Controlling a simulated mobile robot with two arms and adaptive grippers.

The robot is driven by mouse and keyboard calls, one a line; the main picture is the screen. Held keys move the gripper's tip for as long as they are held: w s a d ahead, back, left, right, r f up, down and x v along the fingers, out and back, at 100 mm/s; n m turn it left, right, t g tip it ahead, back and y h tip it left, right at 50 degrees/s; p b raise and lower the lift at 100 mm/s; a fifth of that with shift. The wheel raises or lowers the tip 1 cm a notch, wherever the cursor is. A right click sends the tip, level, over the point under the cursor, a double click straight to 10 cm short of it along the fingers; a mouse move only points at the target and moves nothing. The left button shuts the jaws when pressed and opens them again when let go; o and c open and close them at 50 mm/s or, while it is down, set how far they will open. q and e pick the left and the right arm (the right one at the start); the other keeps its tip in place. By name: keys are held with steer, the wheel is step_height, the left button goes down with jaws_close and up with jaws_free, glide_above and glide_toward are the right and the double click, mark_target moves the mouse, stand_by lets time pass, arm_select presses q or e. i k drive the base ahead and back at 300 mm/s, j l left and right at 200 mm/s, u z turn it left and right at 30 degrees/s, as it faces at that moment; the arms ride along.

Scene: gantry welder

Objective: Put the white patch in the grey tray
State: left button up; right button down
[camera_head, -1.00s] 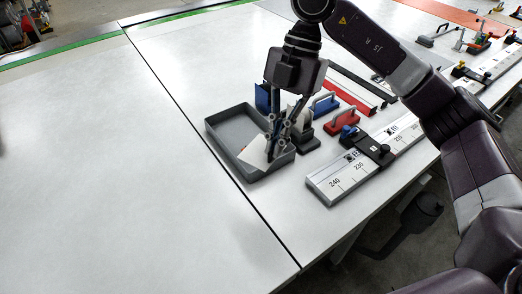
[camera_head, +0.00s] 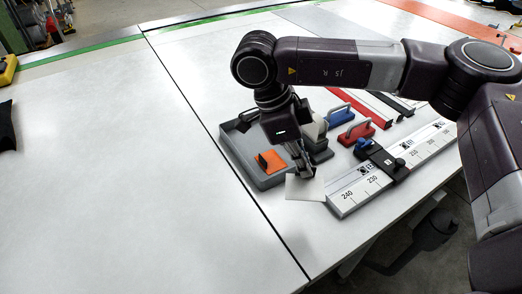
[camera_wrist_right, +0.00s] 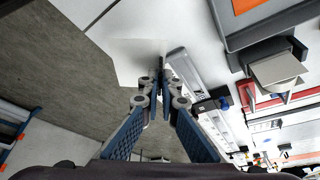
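The white patch (camera_head: 305,188) is a thin, pale square just outside the near right corner of the grey tray (camera_head: 242,162). My right gripper (camera_head: 307,172) is shut on the patch's edge. In the right wrist view the patch (camera_wrist_right: 133,60) extends from the nearly closed fingertips (camera_wrist_right: 160,78), apparently above the table's edge area. An orange patch (camera_head: 271,161) is in the tray, partly propped up. The tray's far right part is hidden behind my gripper. The tray also shows in the right wrist view (camera_wrist_right: 262,27). My left gripper is not in view.
A long white ruler (camera_head: 352,194) with a black clamp (camera_head: 388,164) lies right of the tray. Red (camera_head: 356,132) and blue (camera_head: 340,116) handled blocks stand behind it. The white table left of the tray is clear.

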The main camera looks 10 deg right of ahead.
mark_target(252, 139)
steer(key=l+u, duration=0.2)
steer(key=u, duration=0.9)
steer(key=l, duration=1)
steer(key=u, duration=0.05)
